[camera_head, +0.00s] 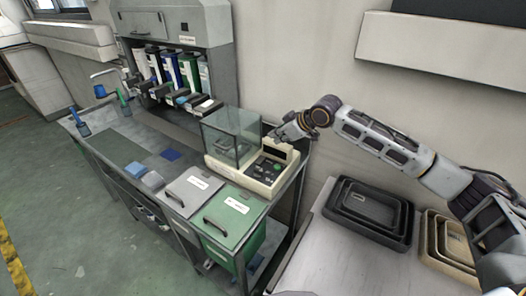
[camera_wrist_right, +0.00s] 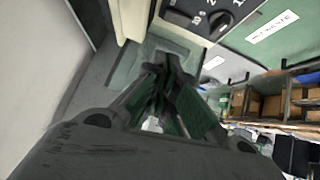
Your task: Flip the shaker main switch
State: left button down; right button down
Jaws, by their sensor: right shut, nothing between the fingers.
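The shaker (camera_head: 262,181) is a beige bench unit with a clear box on its left part and a dark control panel at its front right. My right gripper (camera_head: 277,134) is shut and empty at the shaker's back right side. In the right wrist view the shut fingers (camera_wrist_right: 165,88) point toward the shaker's casing, and the control panel (camera_wrist_right: 205,17) with a dial shows at the top. I cannot make out the main switch in either view. I cannot tell whether the fingertips touch the casing. My left gripper is not in view.
A green-lidded bin (camera_head: 229,215) and a grey-lidded bin (camera_head: 192,190) sit in front of the shaker. Dark stacked trays (camera_head: 405,221) and beige trays (camera_head: 432,254) lie on the table at right. A wall stands close behind my right arm.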

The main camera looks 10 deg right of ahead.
jog(key=shift+w+f, duration=0.1)
jog(key=shift+f, duration=0.05)
jog(key=p, duration=0.1)
send_over(263, 158)
jog(key=f, duration=0.6)
jog(key=shift+s+a+f, duration=0.15)
jog(key=shift+s, duration=0.25)
jog(key=f, duration=0.2)
jog(key=shift+w+f, duration=0.3)
jog(key=shift+f, duration=0.05)
jog(key=shift+f+p, duration=0.3)
jog(key=shift+f, duration=0.6)
jog(key=shift+w+d+f, duration=0.1)
jog(key=shift+w+d, duration=0.05)
jog(key=shift+d, duration=0.05)
